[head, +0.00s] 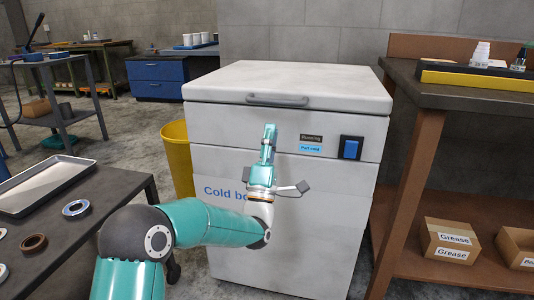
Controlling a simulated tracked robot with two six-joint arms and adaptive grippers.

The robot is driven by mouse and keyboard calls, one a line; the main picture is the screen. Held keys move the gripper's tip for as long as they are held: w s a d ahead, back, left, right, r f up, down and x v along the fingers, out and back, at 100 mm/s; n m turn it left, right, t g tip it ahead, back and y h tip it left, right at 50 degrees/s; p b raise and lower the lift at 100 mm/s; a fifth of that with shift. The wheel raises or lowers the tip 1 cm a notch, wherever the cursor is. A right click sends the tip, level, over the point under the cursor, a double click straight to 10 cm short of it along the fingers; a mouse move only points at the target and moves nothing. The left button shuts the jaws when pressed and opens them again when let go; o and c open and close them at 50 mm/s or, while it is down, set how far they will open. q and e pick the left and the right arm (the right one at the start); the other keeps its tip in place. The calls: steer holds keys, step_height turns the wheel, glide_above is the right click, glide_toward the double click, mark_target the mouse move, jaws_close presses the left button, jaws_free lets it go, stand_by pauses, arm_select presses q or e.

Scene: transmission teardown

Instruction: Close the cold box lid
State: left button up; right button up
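The cold box (280,225) is a large pale grey chest with "Cold box" in blue on its front, partly covered by my arm. Its lid (300,80) lies flat on top, with no gap visible along the front seam. A grey bar handle (278,99) sits on the lid's front edge. My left gripper (269,132) points upward in front of the box's front panel, below the handle and apart from it. Its fingers are seen edge-on, so their opening cannot be told. No object shows in it. My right gripper is out of view.
A blue switch (350,148) and small labels are on the box front. A yellow bin (178,150) stands left of the box. A dark table with a metal tray (45,184) and rings is at left. A brown workbench (460,90) stands close at right.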

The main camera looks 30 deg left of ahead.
arm_select(q)
steer(key=shift+v, duration=2.2)
steer(key=shift+a+r, duration=0.1)
steer(key=s+d+f+m+g+h+p, duration=0.1)
steer(key=d+f+m+g+h+p, duration=0.2)
steer(key=f, duration=0.7)
steer(key=s+d+f+m+g+h+p, duration=0.1)
steer(key=d+f+m+g+h, duration=0.3)
steer(key=f, duration=0.6)
steer(key=d+f+g+p, duration=0.1)
steer(key=f+g+p, duration=0.3)
steer(key=f, duration=0.6)
steer(key=s+d+f+m+g+h, duration=0.2)
steer(key=s+d+f+m+g, duration=0.3)
steer(key=s+f, duration=0.4)
steer(key=s+d+f+m+g+h, duration=0.1)
steer(key=s+d+f+m+g, duration=0.15)
steer(key=s+f+g, duration=0.65)
steer(key=s+d+r+m+g, duration=0.2)
steer(key=s+m, duration=0.2)
steer(key=s, duration=0.8)
step_height(320, 180, up, 38)
steer(key=p, duration=3.7)
steer(key=shift+w+t+h, duration=0.3)
steer(key=shift+w+h, duration=0.1)
steer(key=shift+w, duration=0.05)
